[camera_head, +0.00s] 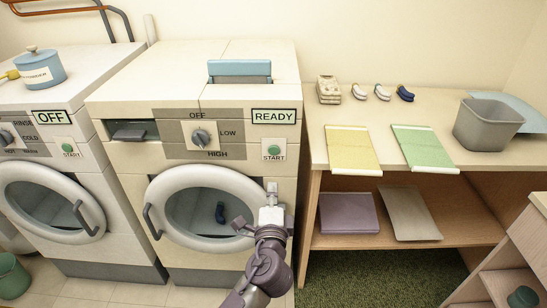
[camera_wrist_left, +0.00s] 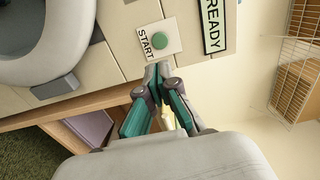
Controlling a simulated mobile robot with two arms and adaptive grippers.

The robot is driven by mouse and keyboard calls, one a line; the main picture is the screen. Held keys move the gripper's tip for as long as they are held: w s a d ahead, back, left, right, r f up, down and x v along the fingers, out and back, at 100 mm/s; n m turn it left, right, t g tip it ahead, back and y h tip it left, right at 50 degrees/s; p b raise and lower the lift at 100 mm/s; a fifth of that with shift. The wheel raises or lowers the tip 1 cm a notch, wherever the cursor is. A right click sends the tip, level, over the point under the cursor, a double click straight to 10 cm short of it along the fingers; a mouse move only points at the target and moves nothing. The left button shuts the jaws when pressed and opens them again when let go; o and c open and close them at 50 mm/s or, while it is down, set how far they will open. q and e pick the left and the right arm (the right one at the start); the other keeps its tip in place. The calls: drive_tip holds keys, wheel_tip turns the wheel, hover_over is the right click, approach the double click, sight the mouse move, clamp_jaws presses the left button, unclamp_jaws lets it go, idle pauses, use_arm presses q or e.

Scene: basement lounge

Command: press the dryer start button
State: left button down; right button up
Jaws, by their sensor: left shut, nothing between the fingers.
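The dryer (camera_head: 128,155) is the white machine in the middle of the head view, with a READY display (camera_head: 274,117) and a knob (camera_head: 200,137). Its green start button (camera_head: 273,150) sits on a pale plate marked START, below the display. The button also shows clearly in the left wrist view (camera_wrist_left: 160,41). My left gripper (camera_head: 271,188) is shut and empty, in front of the dryer and below the button in the head view. In the left wrist view its fingertips (camera_wrist_left: 157,70) point towards the button plate, apart from the button in the picture. My right gripper is not in view.
The round dryer door (camera_head: 168,185) looks closed, with a dark blue item (camera_head: 220,213) behind its glass. A similar machine (camera_head: 105,185) with an OFF display and its own START button (camera_head: 68,149) stands at left. A wooden table (camera_head: 455,112) with folded cloths stands at right.

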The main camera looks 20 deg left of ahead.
sight(274, 151)
use_arm(q)
drive_tip(key=p+x, duration=0.1)
drive_tip(key=x, duration=1.2)
drive_tip(key=shift+w+f+p, duration=0.1)
drive_tip(key=shift+w+p, duration=0.1)
drive_tip(key=shift+p, duration=0.15)
